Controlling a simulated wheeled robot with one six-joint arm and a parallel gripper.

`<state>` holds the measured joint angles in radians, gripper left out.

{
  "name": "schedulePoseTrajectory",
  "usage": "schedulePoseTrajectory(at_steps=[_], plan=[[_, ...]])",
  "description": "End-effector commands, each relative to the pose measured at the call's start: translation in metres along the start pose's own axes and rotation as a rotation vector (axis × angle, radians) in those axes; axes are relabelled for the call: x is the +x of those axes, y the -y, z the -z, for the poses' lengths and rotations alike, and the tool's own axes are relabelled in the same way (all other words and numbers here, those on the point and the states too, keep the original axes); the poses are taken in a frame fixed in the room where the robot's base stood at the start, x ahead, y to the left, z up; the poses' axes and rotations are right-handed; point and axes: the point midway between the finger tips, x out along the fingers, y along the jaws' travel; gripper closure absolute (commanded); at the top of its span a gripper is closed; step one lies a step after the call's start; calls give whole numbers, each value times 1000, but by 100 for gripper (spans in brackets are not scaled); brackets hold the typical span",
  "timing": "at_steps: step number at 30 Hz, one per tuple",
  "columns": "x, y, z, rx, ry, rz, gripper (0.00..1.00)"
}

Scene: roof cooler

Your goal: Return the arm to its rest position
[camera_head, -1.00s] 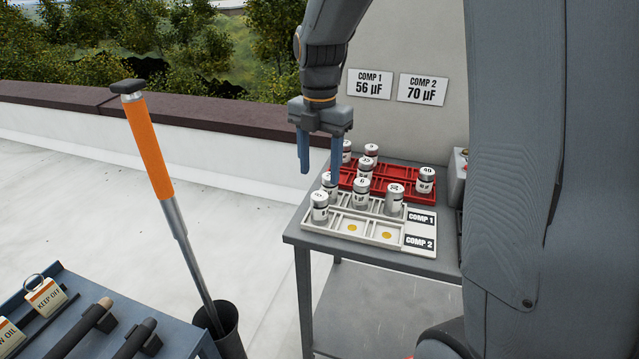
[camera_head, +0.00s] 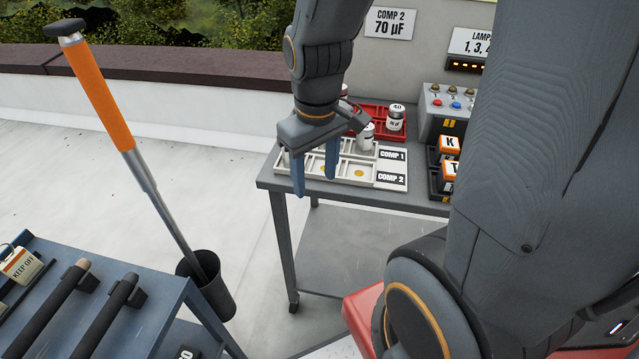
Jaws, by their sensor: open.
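My gripper (camera_head: 313,188) hangs pointing down, its two blue fingers apart with nothing between them. In the picture it is in front of the white tray (camera_head: 342,178) on the grey table (camera_head: 275,180). I cannot tell its exact height above the table, but it looks clear of the tray. My arm comes down from the top of the picture and hides part of the trays and most of the cans. One can (camera_head: 366,137) shows at the white tray's right part.
A red tray (camera_head: 372,112) with a can (camera_head: 396,117) lies behind. A control box (camera_head: 445,112) and orange-black blocks (camera_head: 447,150) stand to the right. At left, an orange-handled tool (camera_head: 100,92) leans in a black bin (camera_head: 218,290) beside a blue-grey bench (camera_head: 60,260).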

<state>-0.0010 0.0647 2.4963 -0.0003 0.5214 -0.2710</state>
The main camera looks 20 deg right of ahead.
Motion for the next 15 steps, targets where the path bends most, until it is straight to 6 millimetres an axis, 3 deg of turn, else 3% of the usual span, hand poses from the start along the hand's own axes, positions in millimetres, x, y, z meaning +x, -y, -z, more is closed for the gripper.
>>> schedulePoseTrajectory(at_steps=[6,15], plan=[[7,6,-20,239,-7,-1,48],[8,6,-21,268,-7,-1,48]])
